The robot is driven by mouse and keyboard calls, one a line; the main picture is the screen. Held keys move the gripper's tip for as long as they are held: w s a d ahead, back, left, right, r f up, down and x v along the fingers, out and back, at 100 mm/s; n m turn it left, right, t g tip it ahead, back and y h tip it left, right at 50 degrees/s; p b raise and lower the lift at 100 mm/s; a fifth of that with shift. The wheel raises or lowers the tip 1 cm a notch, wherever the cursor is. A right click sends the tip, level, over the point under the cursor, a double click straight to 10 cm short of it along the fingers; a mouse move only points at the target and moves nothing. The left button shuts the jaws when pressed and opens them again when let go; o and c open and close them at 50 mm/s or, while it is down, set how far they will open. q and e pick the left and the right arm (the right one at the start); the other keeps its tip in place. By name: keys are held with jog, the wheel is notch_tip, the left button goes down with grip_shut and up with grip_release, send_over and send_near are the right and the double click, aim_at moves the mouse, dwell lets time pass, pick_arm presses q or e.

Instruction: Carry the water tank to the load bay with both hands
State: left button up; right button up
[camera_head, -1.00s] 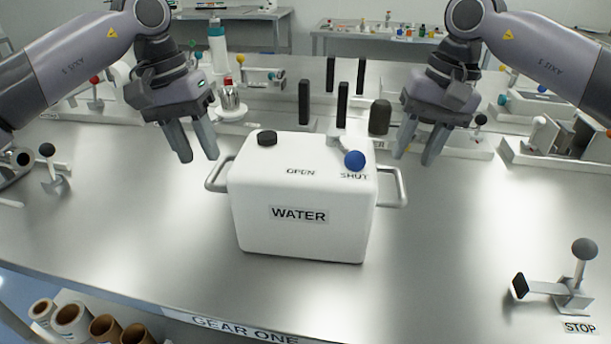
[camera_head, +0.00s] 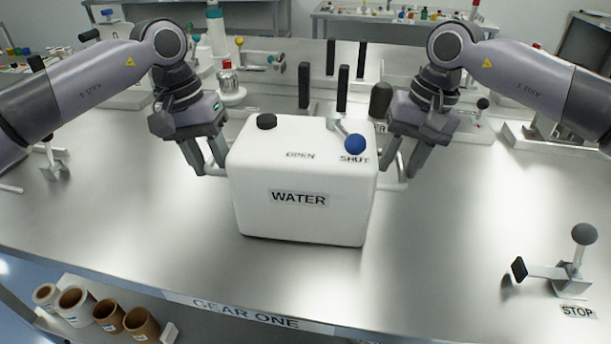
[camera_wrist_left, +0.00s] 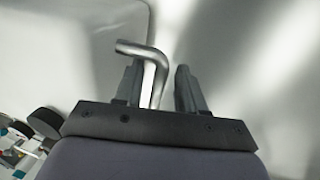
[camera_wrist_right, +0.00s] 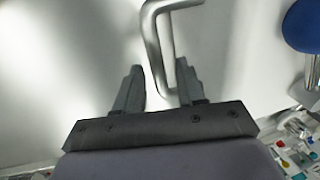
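The white water tank (camera_head: 300,215), labelled WATER, stands upright on the metal bench (camera_head: 130,225). It has a black cap (camera_head: 266,121) and a blue-knobbed valve lever (camera_head: 355,144) at SHUT. My left gripper (camera_head: 206,172) is at the tank's left side, fingers apart; in the left wrist view the metal handle (camera_wrist_left: 158,68) runs between the open fingers (camera_wrist_left: 158,85). My right gripper (camera_head: 402,172) is at the right side; in the right wrist view its fingers (camera_wrist_right: 160,85) are apart with the other handle (camera_wrist_right: 155,45) between them, close to one finger.
A STOP lever (camera_head: 572,262) stands at the right front. Dark upright posts (camera_head: 343,88) and a dark cylinder (camera_head: 380,100) stand behind the tank. Cardboard rolls (camera_head: 110,315) sit below the front edge.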

pick_arm(q)
jog(key=shift+f, duration=0.3)
pick_arm(e)
jog(key=shift+a+f, duration=0.1)
jog(key=shift+f, duration=0.2)
pick_arm(q)
grip_shut()
pick_arm(e)
grip_shut()
dwell(0.7)
pick_arm(q)
jog(key=shift+w+d+r, duration=0.1)
jog(key=shift+r, duration=0.2)
pick_arm(e)
jog(key=shift+w+r, duration=0.1)
jog(key=shift+r, duration=0.25)
pick_arm(q)
jog(key=shift+w, duration=0.1)
pick_arm(e)
jog(key=shift+w, duration=0.1)
